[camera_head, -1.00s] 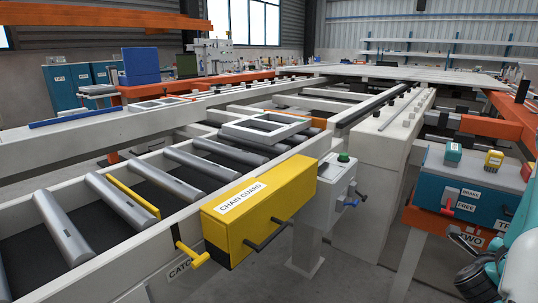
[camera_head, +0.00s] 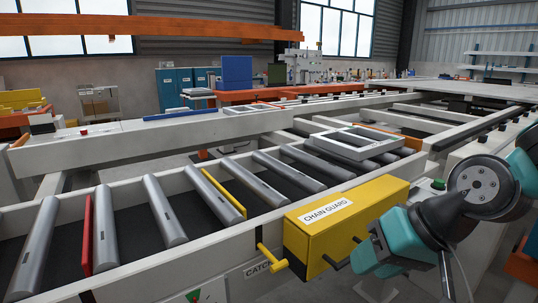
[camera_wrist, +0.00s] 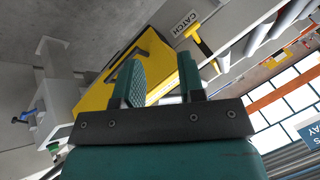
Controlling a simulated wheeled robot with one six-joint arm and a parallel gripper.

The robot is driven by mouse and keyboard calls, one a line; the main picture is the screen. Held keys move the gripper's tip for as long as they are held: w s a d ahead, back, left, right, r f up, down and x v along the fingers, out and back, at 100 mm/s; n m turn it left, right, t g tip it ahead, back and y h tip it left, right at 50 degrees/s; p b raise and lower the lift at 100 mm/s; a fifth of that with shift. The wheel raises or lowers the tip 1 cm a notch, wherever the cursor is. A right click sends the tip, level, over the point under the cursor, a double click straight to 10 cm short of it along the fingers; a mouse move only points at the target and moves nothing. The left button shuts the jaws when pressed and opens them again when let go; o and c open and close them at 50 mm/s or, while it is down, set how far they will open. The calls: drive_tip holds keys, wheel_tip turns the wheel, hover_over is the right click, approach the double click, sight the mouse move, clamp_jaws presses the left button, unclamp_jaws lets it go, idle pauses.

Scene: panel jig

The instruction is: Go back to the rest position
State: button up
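My gripper (camera_wrist: 162,72) shows in the wrist view with its two green fingers apart and nothing between them. Behind the fingers is the yellow chain guard (camera_wrist: 146,48); I cannot tell how far it is from them. In the head view my teal and grey arm reaches in from the right, with its end close to the right end of the chain guard (camera_head: 340,232). Contact there cannot be told. The yellow catch handle (camera_head: 270,258) sticks out at the guard's left end and also shows in the wrist view (camera_wrist: 197,38).
A roller conveyor (camera_head: 150,278) runs along the left, with a red bar (camera_head: 86,235) and a yellow bar (camera_head: 224,192) among its rollers. A pale frame (camera_head: 357,142) lies farther along. An orange beam (camera_head: 170,28) crosses the upper left. Teal cabinets (camera_head: 172,88) stand behind.

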drive_tip(key=s+a+r+n+g+h, duration=0.1)
drive_tip(key=s+n+g, duration=0.15)
drive_tip(key=s, duration=0.25)
drive_tip(key=s+a+r+n+g, duration=0.1)
drive_tip(key=s+a+r+n, duration=0.1)
drive_tip(key=s+n, duration=0.25)
wheel_tip(320, 180, up, 23)
drive_tip(key=s+p, duration=0.1)
drive_tip(key=p, duration=2.2)
drive_tip(key=shift+d+m+p, duration=0.35)
drive_tip(key=shift+d+m, duration=0.05)
drive_tip(key=shift+d, duration=0.05)
drive_tip(key=shift+g, duration=0.25)
